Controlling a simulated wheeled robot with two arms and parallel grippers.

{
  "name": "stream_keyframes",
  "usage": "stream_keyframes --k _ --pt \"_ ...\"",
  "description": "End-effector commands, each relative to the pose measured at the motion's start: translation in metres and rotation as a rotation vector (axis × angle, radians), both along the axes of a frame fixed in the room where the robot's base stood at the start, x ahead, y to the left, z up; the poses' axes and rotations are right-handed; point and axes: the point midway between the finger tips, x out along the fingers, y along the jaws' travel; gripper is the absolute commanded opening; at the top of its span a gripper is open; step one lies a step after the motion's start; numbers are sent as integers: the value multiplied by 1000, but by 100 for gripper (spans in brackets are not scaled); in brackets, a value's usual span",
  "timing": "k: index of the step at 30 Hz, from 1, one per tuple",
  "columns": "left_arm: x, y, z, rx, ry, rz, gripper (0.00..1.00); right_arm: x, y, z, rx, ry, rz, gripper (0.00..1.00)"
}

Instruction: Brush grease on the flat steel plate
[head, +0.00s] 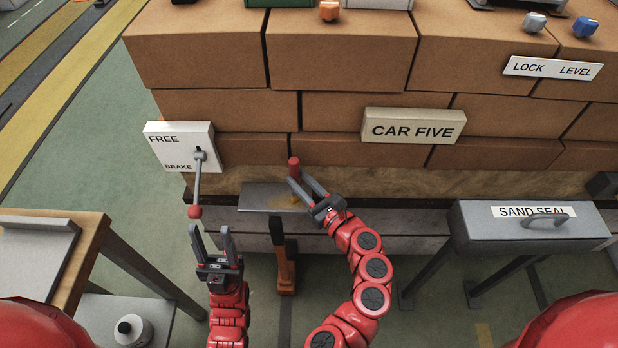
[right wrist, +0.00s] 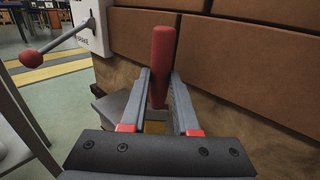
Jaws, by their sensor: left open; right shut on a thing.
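The flat steel plate (head: 262,193) is a grey slab jutting from the wooden base below the brick stack. It is partly seen in the right wrist view (right wrist: 118,108). My right gripper (head: 305,187) is shut on a red-handled brush (head: 293,167), held upright over the plate's right part. The red handle stands between the fingers in the right wrist view (right wrist: 163,60). A yellowish patch shows below the fingers; whether it is bristles or grease, and whether it touches the plate, I cannot tell. My left gripper (head: 212,238) is open and empty, left of the plate.
A lever with a red knob (head: 195,211) hangs from the FREE/BRAKE box (head: 180,147), just above my left gripper. A dark-topped orange post (head: 284,262) stands below the plate. The SAND SEAL box (head: 530,232) is at right, a wooden table (head: 85,250) at left.

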Motion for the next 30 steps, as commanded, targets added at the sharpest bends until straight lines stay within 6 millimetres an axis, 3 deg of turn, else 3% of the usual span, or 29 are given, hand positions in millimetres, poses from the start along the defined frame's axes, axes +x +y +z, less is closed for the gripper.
stream_keyframes --k 10,30 --pt "0 0 7 0 0 0 50 0 15 0 1 1 3 0" --pt "0 0 20 0 0 0 50 1 63 0 0 1 6 0"
